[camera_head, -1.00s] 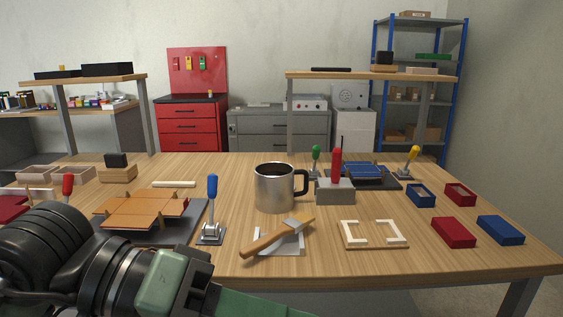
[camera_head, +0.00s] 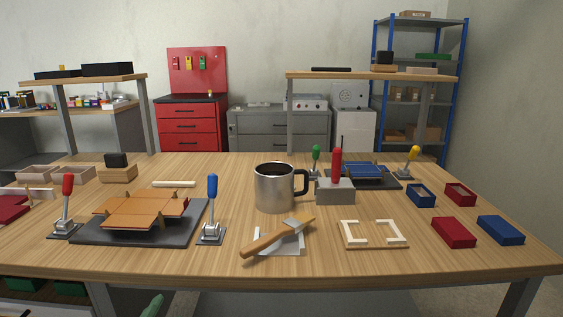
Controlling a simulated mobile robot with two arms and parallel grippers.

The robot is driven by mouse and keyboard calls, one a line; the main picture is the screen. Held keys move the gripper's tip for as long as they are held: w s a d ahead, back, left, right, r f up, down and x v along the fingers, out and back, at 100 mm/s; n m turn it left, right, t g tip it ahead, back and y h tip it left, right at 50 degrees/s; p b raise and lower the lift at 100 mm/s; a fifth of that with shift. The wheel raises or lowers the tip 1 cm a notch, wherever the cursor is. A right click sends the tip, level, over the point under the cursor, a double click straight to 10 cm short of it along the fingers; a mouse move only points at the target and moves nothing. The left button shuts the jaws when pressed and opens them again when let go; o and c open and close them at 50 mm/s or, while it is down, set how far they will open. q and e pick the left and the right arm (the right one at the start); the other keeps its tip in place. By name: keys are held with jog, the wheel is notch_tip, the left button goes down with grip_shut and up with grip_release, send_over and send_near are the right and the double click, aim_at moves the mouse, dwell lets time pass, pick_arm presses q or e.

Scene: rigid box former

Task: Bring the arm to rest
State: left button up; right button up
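Neither gripper shows in the head view. A small green piece (camera_head: 152,306) at the bottom edge, below the table's front edge, looks like part of my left arm. The wooden table (camera_head: 330,268) holds the work things. On its left, an orange folded sheet (camera_head: 140,211) lies on a dark base plate (camera_head: 95,236). A red-handled lever (camera_head: 68,190) stands left of the plate and a blue-handled lever (camera_head: 212,192) stands right of it. Nothing of mine is above the table.
A steel mug (camera_head: 274,190) stands mid-table, with a wood-handled tool (camera_head: 270,238) in front. A pale frame (camera_head: 373,243), red box (camera_head: 453,232) and blue box (camera_head: 500,229) lie at right. A grey block with a red handle (camera_head: 335,190) stands behind. The front centre strip is clear.

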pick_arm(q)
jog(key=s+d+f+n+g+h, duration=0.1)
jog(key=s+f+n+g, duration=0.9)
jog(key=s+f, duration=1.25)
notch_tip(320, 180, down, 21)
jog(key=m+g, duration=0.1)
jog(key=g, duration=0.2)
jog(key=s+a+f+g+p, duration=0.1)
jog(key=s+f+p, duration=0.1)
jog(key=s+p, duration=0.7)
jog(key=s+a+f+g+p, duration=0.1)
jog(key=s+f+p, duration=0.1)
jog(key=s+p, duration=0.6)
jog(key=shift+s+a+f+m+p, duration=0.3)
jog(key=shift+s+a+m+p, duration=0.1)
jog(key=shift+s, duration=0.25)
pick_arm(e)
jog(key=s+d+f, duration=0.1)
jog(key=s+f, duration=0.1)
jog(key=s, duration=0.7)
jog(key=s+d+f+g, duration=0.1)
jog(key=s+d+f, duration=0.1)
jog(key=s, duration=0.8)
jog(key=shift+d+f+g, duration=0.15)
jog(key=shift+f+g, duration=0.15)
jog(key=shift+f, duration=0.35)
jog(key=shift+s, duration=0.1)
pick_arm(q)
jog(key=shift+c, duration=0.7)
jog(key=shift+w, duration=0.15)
